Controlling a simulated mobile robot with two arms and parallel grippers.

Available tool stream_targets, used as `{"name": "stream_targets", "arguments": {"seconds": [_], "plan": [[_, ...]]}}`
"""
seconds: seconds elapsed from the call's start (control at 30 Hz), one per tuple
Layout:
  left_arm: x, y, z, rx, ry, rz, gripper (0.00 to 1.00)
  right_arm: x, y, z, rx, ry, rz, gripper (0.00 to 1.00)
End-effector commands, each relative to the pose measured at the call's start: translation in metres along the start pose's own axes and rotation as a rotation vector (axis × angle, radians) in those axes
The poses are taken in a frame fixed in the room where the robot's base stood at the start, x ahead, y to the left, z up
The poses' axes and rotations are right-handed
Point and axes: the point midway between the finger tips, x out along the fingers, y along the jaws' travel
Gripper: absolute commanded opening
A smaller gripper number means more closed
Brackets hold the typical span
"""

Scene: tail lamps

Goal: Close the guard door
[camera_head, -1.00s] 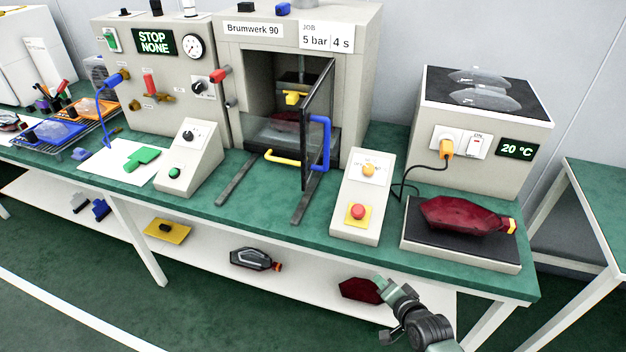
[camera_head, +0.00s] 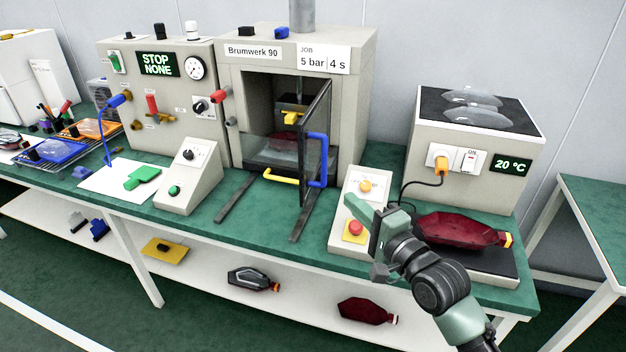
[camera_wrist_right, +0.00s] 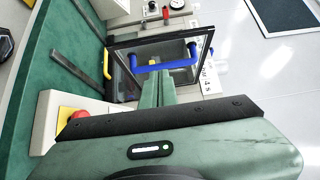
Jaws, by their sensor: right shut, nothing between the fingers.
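The guard door (camera_head: 318,110) is a clear panel in a black frame on the Brumwerk 90 press (camera_head: 360,70). It stands open, swung out toward me from the right side of the chamber opening. Its blue handle (camera_head: 323,160) faces right. My right gripper (camera_head: 350,201) is shut and empty, above the red-button control box, in front and to the right of the handle, apart from it. In the right wrist view the closed fingers (camera_wrist_right: 158,84) point toward the door frame (camera_wrist_right: 152,42) and blue handle (camera_wrist_right: 166,64). My left gripper is out of view.
The control box (camera_head: 365,186) with a red stop button stands below my right gripper. A dark red lamp (camera_head: 460,230) lies on a black pad to the right. A yellow handle (camera_head: 281,178) sticks out low at the press opening. Two dark rails (camera_head: 309,215) lie on the bench.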

Motion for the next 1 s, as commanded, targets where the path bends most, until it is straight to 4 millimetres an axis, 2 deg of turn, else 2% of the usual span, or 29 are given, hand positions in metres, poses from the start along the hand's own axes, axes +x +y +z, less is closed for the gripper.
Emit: {"name": "stream_targets", "arguments": {"seconds": [0.47,0.5,0.7,1.0], "plan": [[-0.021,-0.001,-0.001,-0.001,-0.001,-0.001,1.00,0.095,-0.002,0.000,-0.004,0.001,0.001,0.00],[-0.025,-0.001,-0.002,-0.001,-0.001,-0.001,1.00,0.100,-0.003,0.005,-0.001,0.000,0.002,0.00],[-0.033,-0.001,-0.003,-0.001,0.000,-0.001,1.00,0.116,-0.001,0.023,-0.002,0.000,0.002,0.00],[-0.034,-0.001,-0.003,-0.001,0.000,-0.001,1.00,0.121,0.001,0.028,-0.004,0.001,0.002,0.00]]}}
